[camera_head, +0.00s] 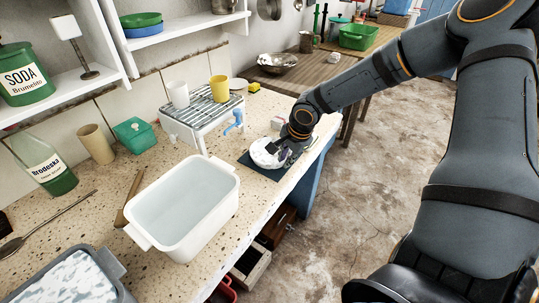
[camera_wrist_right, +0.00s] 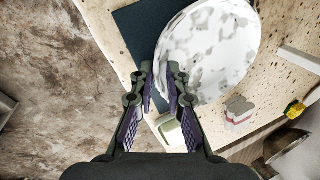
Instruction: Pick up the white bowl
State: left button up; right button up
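The white bowl (camera_head: 266,155), mottled with grey, sits on a dark mat near the front edge of the speckled stone counter. In the right wrist view the bowl (camera_wrist_right: 215,45) fills the top right. My right gripper (camera_head: 287,150) is at the bowl's right side in the head view and hides part of it. In the right wrist view my right gripper (camera_wrist_right: 159,70) has its fingers apart, with the bowl's rim appearing between the two tips. Whether they touch it I cannot tell. My left gripper is not in view.
A dish rack (camera_head: 205,113) with cups stands behind the bowl. A white basin (camera_head: 183,207) stands to the left. A pink and white bar (camera_wrist_right: 238,109) and a yellow sponge (camera_wrist_right: 294,109) lie near the bowl. The floor to the right is clear.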

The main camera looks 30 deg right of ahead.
jog(key=shift+a, duration=0.1)
jog(key=shift+w, duration=0.1)
grip_shut()
jog(key=shift+r, duration=0.1)
jog(key=shift+r+p, duration=0.45)
jog(key=shift+r, duration=0.15)
jog(key=p+v, duration=0.3)
jog(key=v, duration=0.2)
jog(key=shift+a+p, duration=0.25)
jog(key=shift+p, duration=0.15)
jog(key=s+r+p, duration=0.7)
jog(key=s+p, duration=0.5)
jog(key=p, duration=1.2)
jog(key=shift+s+a+p, duration=0.2)
jog(key=shift+s+p, duration=0.2)
